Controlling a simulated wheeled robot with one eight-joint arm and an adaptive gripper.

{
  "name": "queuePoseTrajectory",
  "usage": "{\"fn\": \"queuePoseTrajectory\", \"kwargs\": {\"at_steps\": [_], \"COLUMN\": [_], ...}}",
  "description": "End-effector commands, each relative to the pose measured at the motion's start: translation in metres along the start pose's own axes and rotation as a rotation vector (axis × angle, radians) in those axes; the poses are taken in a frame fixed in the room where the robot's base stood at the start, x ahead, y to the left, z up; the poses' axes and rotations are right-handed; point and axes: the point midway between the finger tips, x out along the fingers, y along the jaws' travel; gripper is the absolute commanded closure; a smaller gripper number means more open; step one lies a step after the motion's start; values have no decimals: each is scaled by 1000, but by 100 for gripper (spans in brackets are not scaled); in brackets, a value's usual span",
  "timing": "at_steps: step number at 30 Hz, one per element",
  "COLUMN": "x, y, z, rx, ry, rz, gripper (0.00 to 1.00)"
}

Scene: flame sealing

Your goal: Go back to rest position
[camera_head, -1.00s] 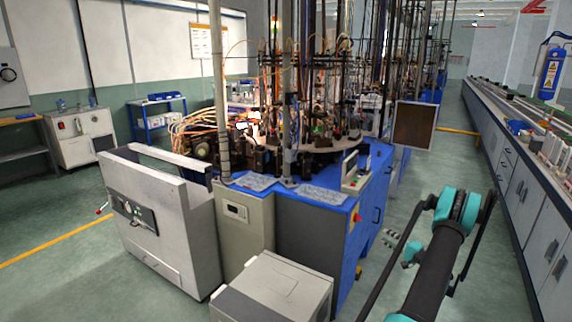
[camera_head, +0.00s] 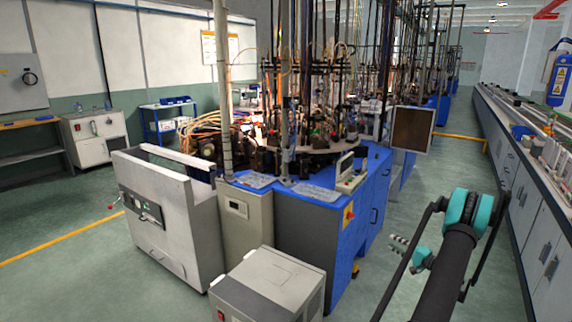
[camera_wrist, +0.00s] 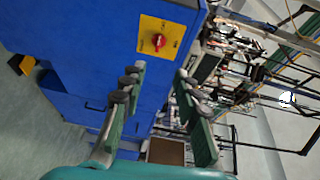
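My gripper shows in the wrist view (camera_wrist: 160,95), its two green fingers with grey joints spread apart and nothing between them. In front of it are a blue machine cabinet (camera_wrist: 65,50) and a yellow plate with a red knob (camera_wrist: 160,41); the fingers' distance from them is hard to judge. In the head view my arm, dark with a teal joint, is at the lower right, in the aisle. Only a small part of the gripper (camera_head: 398,243) shows there, to the right of the blue cabinet (camera_head: 365,205).
The flame sealing machine (camera_head: 315,140) fills the middle. A grey box (camera_head: 268,285) and a white metal unit (camera_head: 165,205) stand before it. A long counter (camera_head: 520,190) lines the right. A dark panel (camera_head: 412,128) stands by the machine. Green floor is open at left.

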Motion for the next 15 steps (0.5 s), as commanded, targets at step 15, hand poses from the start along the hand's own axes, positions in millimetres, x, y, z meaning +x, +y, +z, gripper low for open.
{"fn": "queuePoseTrajectory", "kwargs": {"at_steps": [15], "x": [45], "y": [-53], "z": [58], "rx": [-63], "ry": [-85], "rz": [192], "gripper": [69]}}
